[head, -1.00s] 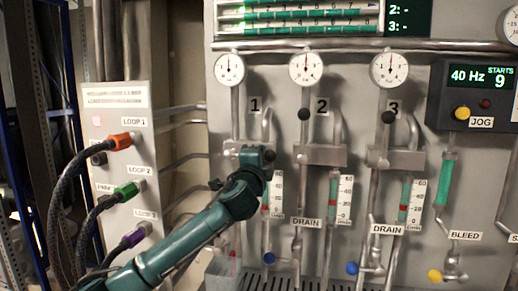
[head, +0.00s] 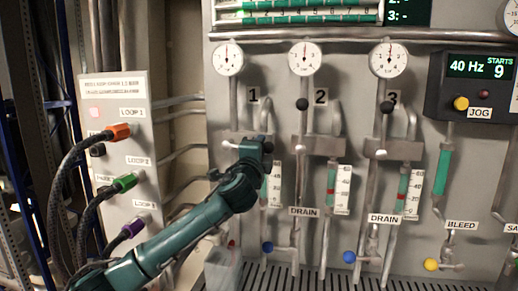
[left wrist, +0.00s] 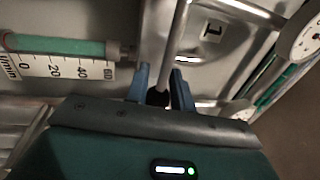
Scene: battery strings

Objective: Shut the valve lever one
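Valve one is in the left column, under the label "1" (head: 253,96). My left gripper (head: 268,147) is in front of it and hides its lever in the head view. In the left wrist view the black lever knob (left wrist: 157,97) sits between the two blue fingers of my left gripper (left wrist: 161,78), with a grey rod or pipe behind it. The knob nearly fills the gap; I cannot tell whether both fingers touch it. My right gripper is not in view.
Black knobs of valve two (head: 302,104) and valve three (head: 387,107) stand up to the right. A panel (head: 118,86) with plugged cables stands at left. A green flow tube (left wrist: 60,45) is close by.

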